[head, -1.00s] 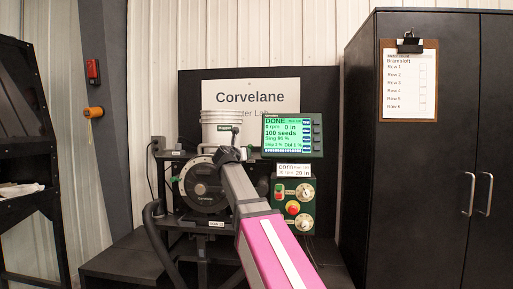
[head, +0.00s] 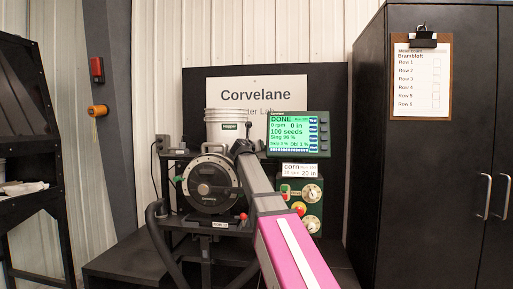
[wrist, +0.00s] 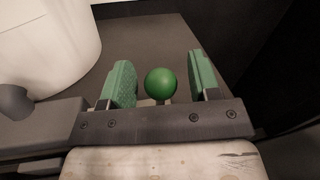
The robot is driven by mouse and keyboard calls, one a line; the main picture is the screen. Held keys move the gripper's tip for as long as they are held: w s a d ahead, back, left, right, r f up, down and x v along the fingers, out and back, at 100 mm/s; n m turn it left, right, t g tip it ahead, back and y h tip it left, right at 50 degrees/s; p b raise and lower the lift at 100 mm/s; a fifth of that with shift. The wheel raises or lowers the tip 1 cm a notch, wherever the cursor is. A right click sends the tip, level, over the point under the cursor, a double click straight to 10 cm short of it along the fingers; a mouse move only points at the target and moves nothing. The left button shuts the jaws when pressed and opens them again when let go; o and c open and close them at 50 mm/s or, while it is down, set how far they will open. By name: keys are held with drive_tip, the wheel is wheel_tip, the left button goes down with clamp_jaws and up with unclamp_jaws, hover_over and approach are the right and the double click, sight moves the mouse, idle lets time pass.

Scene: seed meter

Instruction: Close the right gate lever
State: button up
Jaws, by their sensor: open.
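My gripper (head: 241,148) is up beside the white hopper bucket, seen from behind in the head view, so its fingers are hard to make out there. In the wrist view my gripper (wrist: 160,85) is open, with green pads on both fingers. A green ball knob (wrist: 160,84) shows between the two pads, with a gap on each side. I cannot tell how deep it sits between them. The lever under this knob is mostly hidden. In the head view a red ball knob (head: 243,216) shows at the lower right of the round meter housing (head: 208,184).
The white bucket (head: 222,124) stands close on the left; a white rounded wall fills the wrist view's upper left. Right of my arm are a lit display (head: 297,133) reading DONE and a control box (head: 311,200) with knobs. A black cabinet (head: 440,180) stands farther right.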

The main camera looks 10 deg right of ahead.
drive_tip(key=shift+x, duration=0.8)
clamp_jaws()
drive_tip(key=shift+w+a, duration=0.2)
drive_tip(key=shift+a, duration=0.45)
drive_tip(key=shift+w+a, duration=0.2)
drive_tip(key=shift+a, duration=0.5)
unclamp_jaws()
drive_tip(key=shift+s, duration=0.1)
drive_tip(key=v, duration=1)
drive_tip(key=shift+s+a, duration=0.15)
drive_tip(key=shift+s, duration=0.15)
